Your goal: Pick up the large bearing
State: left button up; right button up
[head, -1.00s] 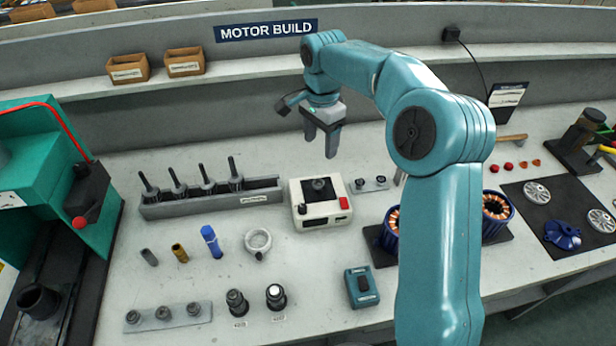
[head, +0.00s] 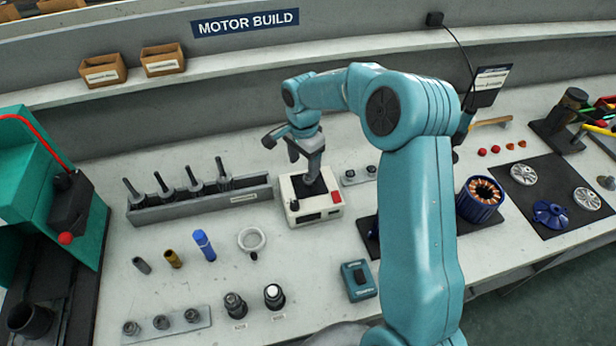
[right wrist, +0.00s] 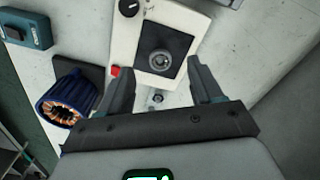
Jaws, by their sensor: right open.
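The large bearing (right wrist: 160,61) is a grey metal ring lying flat on the black pad of a white box-shaped unit. In the head view my gripper mostly covers it. My right gripper (head: 312,177) is open and empty above the unit (head: 322,216), pointing down. In the right wrist view the two fingers stand apart, with the bearing ahead of and between their tips (right wrist: 161,60). I cannot tell the exact height left between tips and bearing. My left gripper is not in view.
Small bearings (head: 359,174) sit on a plate right of the unit. A slotted rack (head: 200,208) with upright tools stands left. A ring-shaped part (head: 252,240) and a teal box (head: 357,281) lie in front. A blue copper-wound stator (head: 481,200) stands right.

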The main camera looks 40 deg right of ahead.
aim_at(308, 181)
jog(key=shift+s+d+f, duration=0.15)
jog(key=shift+s+f, duration=0.05)
jog(key=f+p, duration=0.1)
jog(key=f, duration=0.1)
jog(key=d+f, duration=0.1)
jog(key=f, duration=0.1)
jog(key=shift+w+f+p, duration=0.15)
jog(key=shift+w+p, duration=0.05)
jog(key=shift+p, duration=0.2)
jog(key=shift+a+f, duration=0.1)
jog(key=shift+f, duration=0.2)
jog(key=shift+s, duration=0.25)
jog(key=shift+w+f, duration=0.15)
jog(key=shift+w, duration=0.05)
jog(key=c, duration=0.9)
jog(key=shift+s, duration=0.15)
jog(key=shift+c, duration=0.3)
jog(key=shift+r, duration=0.35)
notch_tip(308, 181, up, 20)
jog(key=b, duration=0.1)
jog(key=shift+f+b, duration=0.25)
jog(key=shift+b, duration=0.15)
